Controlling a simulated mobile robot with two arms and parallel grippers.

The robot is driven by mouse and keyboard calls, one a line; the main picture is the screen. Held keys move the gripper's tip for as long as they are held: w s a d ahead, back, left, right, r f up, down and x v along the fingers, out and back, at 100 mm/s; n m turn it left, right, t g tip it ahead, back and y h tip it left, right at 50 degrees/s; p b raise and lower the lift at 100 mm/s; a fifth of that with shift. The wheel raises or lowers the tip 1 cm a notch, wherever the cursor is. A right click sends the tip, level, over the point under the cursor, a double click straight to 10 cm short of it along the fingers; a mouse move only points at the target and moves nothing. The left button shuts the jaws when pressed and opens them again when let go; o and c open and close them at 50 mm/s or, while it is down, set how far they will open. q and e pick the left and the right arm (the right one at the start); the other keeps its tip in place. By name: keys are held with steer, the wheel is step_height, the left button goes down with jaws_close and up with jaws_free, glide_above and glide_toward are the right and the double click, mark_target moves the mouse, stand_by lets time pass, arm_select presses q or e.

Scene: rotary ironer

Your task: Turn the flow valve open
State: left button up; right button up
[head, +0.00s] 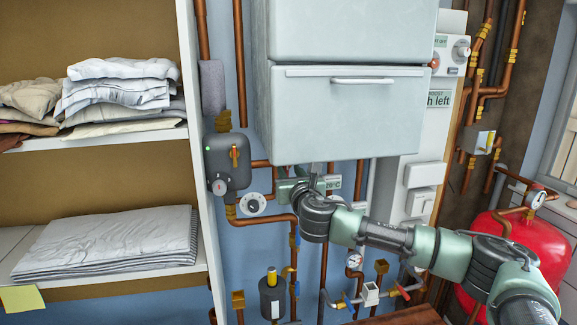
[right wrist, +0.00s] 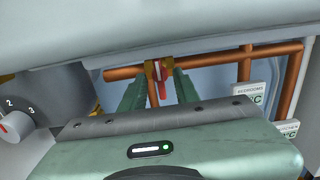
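A small brass valve (right wrist: 153,70) with a red lever (right wrist: 162,90) sits on a horizontal copper pipe in the right wrist view. I take it for the flow valve, but no label on it can be read. The lever points down toward the camera. My right gripper (right wrist: 162,82) has its two green fingers apart, one on each side of the lever; whether either touches it cannot be told. In the head view my right gripper (head: 297,184) is against the wall just below the white cabinet, and it hides the valve there. My left gripper is not in view.
The white cabinet (head: 345,115) hangs close above my right gripper. A round dial (head: 253,204) is just left of it and a dark pump unit (head: 229,160) farther left. Copper pipes, gauges and a red tank (head: 510,255) crowd the right and below. Shelves with folded linen (head: 110,240) stand left.

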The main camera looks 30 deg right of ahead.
steer(key=shift+w+d, duration=0.1)
steer(key=shift+w, duration=0.45)
jaws_close()
